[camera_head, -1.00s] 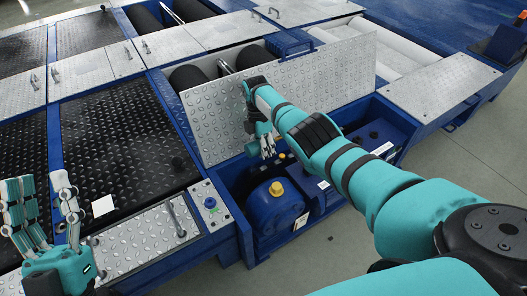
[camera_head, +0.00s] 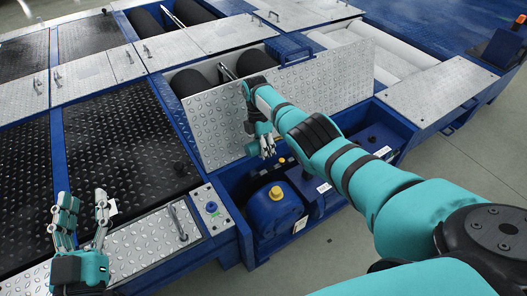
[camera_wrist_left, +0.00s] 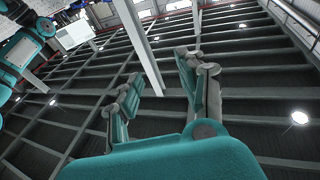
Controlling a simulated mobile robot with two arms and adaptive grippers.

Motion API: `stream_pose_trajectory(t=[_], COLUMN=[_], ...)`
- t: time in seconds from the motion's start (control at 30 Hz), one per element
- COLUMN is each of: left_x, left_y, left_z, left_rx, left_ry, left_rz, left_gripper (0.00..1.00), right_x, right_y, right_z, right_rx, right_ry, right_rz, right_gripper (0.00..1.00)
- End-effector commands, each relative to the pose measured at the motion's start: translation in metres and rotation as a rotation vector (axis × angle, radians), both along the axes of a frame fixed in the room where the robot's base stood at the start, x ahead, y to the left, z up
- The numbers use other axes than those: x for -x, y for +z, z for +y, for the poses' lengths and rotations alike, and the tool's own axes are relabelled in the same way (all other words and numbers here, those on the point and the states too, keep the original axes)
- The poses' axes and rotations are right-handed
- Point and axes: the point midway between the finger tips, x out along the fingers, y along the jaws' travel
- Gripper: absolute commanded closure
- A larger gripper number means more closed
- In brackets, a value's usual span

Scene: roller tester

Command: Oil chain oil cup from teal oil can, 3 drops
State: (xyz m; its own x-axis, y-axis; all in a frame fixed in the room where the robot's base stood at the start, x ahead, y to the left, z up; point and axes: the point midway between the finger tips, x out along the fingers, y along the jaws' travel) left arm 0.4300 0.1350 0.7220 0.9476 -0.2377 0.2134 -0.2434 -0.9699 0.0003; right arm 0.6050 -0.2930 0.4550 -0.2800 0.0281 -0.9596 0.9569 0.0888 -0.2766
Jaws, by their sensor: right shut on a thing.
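No teal oil can stands out in either view, and I cannot pick out the chain oil cup. My left gripper (camera_head: 83,212) is open and empty at the lower left, fingers pointing up, over the plates. Its spread fingers also show in the left wrist view (camera_wrist_left: 163,85). My right gripper (camera_head: 265,146) hangs in front of a raised diamond-plate cover (camera_head: 215,125), above the open bay. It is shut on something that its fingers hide. Below it sits a blue tank (camera_head: 274,215) with a yellow cap (camera_head: 276,193).
A metal handle (camera_head: 178,222) stands up from the plate near my left gripper. Black tread plates (camera_head: 125,140) cover the left. My right arm crosses the bay's right side. Open floor (camera_head: 470,150) lies at the right.

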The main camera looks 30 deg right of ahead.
Motion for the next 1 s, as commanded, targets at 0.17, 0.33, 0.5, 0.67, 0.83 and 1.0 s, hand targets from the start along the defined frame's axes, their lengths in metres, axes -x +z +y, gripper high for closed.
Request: stream_pose_trajectory(t=[0.17, 0.33, 0.5, 0.67, 0.83, 1.0], left_x=[-0.002, -0.002, 0.000, 0.004, 0.005, 0.005], left_y=[-0.016, -0.034, -0.051, -0.066, -0.072, -0.072], left_z=[0.002, 0.005, 0.008, 0.011, 0.012, 0.012], left_rx=[-0.027, -0.052, -0.076, -0.096, -0.103, -0.103], left_ry=[0.005, 0.012, 0.018, 0.023, 0.025, 0.025], left_rz=[0.100, 0.196, 0.294, 0.372, 0.401, 0.400], left_gripper=[0.60, 0.60, 0.60, 0.60, 0.60, 0.60], right_x=[0.000, 0.000, 0.000, 0.000, 0.000, 0.000], right_y=[0.006, 0.011, 0.015, 0.018, 0.018, 0.018], right_z=[0.000, 0.000, 0.000, 0.000, 0.000, 0.000], right_rx=[0.000, 0.000, 0.000, 0.000, 0.000, 0.000], right_ry=[0.000, 0.000, 0.000, 0.000, 0.000, 0.000], right_rz=[-0.001, -0.001, -0.001, -0.001, -0.001, -0.001], right_gripper=[1.00, 1.00, 1.00, 1.00, 1.00, 1.00])
